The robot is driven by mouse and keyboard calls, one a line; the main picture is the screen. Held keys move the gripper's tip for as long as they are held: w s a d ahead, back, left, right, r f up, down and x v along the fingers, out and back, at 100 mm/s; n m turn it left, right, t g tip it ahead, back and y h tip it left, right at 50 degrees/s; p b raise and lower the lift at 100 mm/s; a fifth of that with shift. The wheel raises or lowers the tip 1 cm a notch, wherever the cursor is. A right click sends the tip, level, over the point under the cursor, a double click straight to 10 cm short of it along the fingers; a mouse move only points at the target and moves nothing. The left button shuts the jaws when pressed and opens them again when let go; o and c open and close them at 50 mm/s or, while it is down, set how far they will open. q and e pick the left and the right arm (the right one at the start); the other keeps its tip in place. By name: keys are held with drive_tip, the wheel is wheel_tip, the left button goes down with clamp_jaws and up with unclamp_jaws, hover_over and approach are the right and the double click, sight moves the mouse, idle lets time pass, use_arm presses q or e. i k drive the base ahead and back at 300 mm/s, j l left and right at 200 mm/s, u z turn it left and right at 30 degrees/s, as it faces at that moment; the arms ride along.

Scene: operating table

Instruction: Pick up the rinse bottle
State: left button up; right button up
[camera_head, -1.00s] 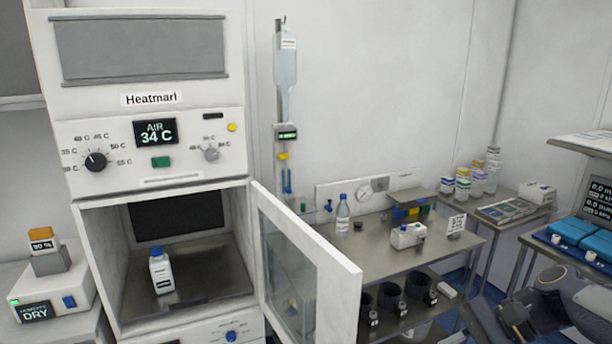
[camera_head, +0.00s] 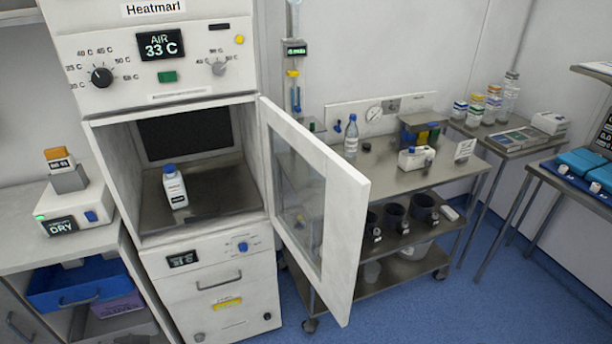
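A white bottle with a blue cap and a dark-printed label (camera_head: 175,187) stands upright inside the open warming cabinet (camera_head: 222,197). A clear bottle with a blue cap and a label (camera_head: 351,136) stands upright on the top shelf of the steel cart (camera_head: 375,184). The labels are too small to read, so I cannot tell which one is the rinse bottle. Neither of my grippers is in view.
The cabinet's glass door (camera_head: 313,205) stands wide open toward the cart, its edge jutting forward. A white box (camera_head: 416,158) and dark cups (camera_head: 394,217) are on the cart. A side table (camera_head: 520,150) stands behind right. Blue floor (camera_head: 440,310) is clear in front.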

sight(175, 190)
drive_tip(key=k+u, duration=0.3)
drive_tip(key=k+j+u, duration=0.15)
drive_tip(key=k+u, duration=0.2)
drive_tip(key=i+l+u, duration=0.15)
drive_tip(key=l+u, duration=0.2)
drive_tip(key=i+l+u, duration=0.15)
drive_tip(key=l+u, duration=0.6)
drive_tip(key=l, duration=1.15)
drive_tip(key=i+l, duration=0.1)
drive_tip(key=l, duration=0.9)
drive_tip(key=j+z, duration=0.15)
drive_tip(key=j, duration=0.25)
drive_tip(key=j+z, duration=0.75)
drive_tip(key=j, duration=0.2)
drive_tip(key=j+z, duration=0.4)
drive_tip(key=k+j+z, duration=0.1)
drive_tip(key=j+z, duration=0.3)
drive_tip(key=j, duration=0.15)
drive_tip(key=j+z, duration=0.35)
drive_tip(key=j, duration=1)
drive_tip(key=j+u, duration=0.2)
drive_tip(key=u, duration=0.25)
drive_tip(key=i+j+u, duration=0.15)
drive_tip(key=u, duration=0.3)
drive_tip(key=i+j+u, duration=0.1)
drive_tip(key=u, duration=0.35)
